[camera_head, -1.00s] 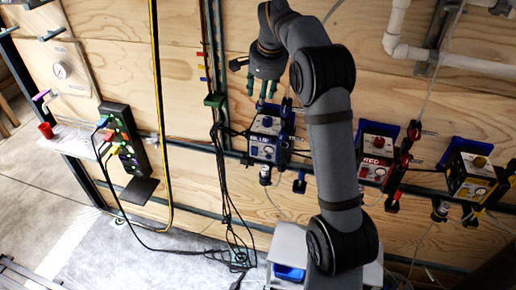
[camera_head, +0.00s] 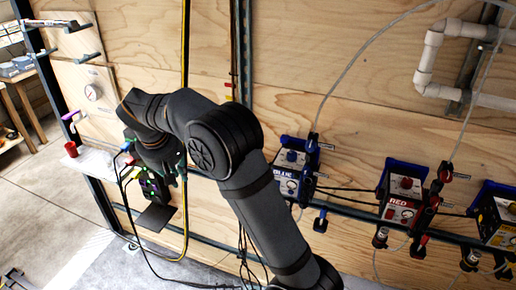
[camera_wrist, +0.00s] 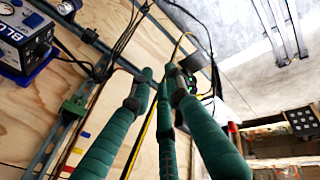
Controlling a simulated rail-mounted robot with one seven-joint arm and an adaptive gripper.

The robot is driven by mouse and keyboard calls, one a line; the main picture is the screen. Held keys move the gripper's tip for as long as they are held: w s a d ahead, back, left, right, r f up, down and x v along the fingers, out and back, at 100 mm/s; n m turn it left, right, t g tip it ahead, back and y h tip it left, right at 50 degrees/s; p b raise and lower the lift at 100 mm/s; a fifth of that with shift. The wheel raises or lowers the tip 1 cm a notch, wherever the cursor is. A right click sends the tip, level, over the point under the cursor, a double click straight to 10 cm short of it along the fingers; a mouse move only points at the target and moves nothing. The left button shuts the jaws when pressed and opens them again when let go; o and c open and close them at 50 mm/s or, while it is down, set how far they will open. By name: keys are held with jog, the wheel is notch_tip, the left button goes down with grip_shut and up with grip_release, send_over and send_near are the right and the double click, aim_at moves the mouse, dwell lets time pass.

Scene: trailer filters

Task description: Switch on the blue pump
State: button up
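The blue pump (camera_head: 286,188) is a box with a blue frame and a BLUE label, mounted on the wall rail right of my arm in the head view. It also shows at the top left of the wrist view (camera_wrist: 22,35), well away from my fingers. My gripper (camera_head: 172,178) is at the left, close in front of a black power strip (camera_head: 148,196) with coloured plugs, which it partly hides. In the wrist view, my green fingers (camera_wrist: 160,76) have gaps between them and hold nothing visible. Whether they touch the strip I cannot tell.
The red pump (camera_head: 398,207) and yellow pump (camera_head: 496,222) stand farther right on the rail. A yellow cable (camera_head: 186,60) runs down the wall close to my gripper. Black cables hang below the strip. A red cup (camera_head: 71,149) stands on a shelf at the left.

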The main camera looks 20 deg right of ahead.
jog(key=s+a+f+n, duration=0.1)
jog(key=s+a+n, duration=0.2)
jog(key=a, duration=0.3)
jog(key=s+a+f+n+t, duration=0.1)
jog(key=s+a+n, duration=0.3)
jog(key=a+n, duration=0.1)
jog(key=s+a+n+b, duration=0.1)
jog(key=s+a+n, duration=0.3)
jog(key=a, duration=0.3)
jog(key=shift+a+f+n+t, duration=0.3)
jog(key=shift+f+n, duration=0.1)
jog(key=shift+n, duration=0.2)
jog(key=shift+c, duration=1.2)
jog(key=s+a+n, duration=0.1)
jog(key=s+a, duration=0.1)
jog(key=s+a+n, duration=0.1)
jog(key=s+n, duration=0.1)
jog(key=s+a+n+y, duration=0.1)
jog(key=s+a+n, duration=0.1)
jog(key=shift+a+f+t+b, duration=0.25)
jog(key=shift+a+t+b, duration=0.05)
jog(key=shift+t+b, duration=0.1)
grip_shut()
jog(key=s+a+n+t+y, duration=0.1)
jog(key=s+a+n, duration=0.7)
jog(key=s+n, duration=0.2)
jog(key=shift+s+a+f+y, duration=0.15)
jog(key=shift+s+f+y, duration=0.1)
jog(key=shift+s+y, duration=0.25)
